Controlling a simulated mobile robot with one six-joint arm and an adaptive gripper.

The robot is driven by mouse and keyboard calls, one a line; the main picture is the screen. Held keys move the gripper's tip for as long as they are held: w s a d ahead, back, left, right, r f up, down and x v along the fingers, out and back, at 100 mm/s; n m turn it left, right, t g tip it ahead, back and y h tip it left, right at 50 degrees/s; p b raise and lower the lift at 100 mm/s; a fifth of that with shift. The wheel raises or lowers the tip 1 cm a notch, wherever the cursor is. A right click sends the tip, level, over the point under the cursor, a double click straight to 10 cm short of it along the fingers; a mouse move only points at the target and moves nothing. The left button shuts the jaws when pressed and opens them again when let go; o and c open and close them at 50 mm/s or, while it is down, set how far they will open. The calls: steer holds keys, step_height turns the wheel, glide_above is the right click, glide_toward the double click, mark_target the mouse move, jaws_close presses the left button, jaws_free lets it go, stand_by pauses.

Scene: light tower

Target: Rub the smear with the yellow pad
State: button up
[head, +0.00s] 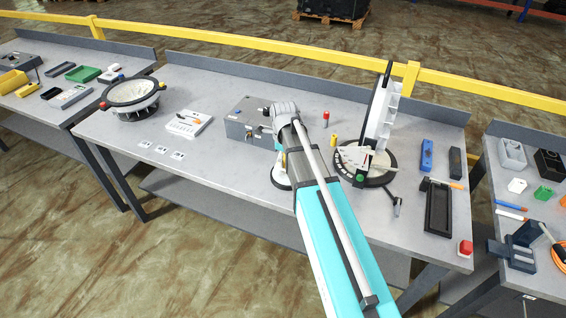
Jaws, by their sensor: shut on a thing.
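My arm (330,240) reaches from the bottom right to the middle of the bench. Its upper joint (286,112) is beside a grey box (245,128). My gripper cannot be made out; the arm hides the area behind it. I cannot pick out the yellow pad or the smear with certainty.
A black tray (438,208) lies at right.

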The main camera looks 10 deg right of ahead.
steer(key=shift+d+f, duration=0.15)
steer(key=shift+d, duration=0.05)
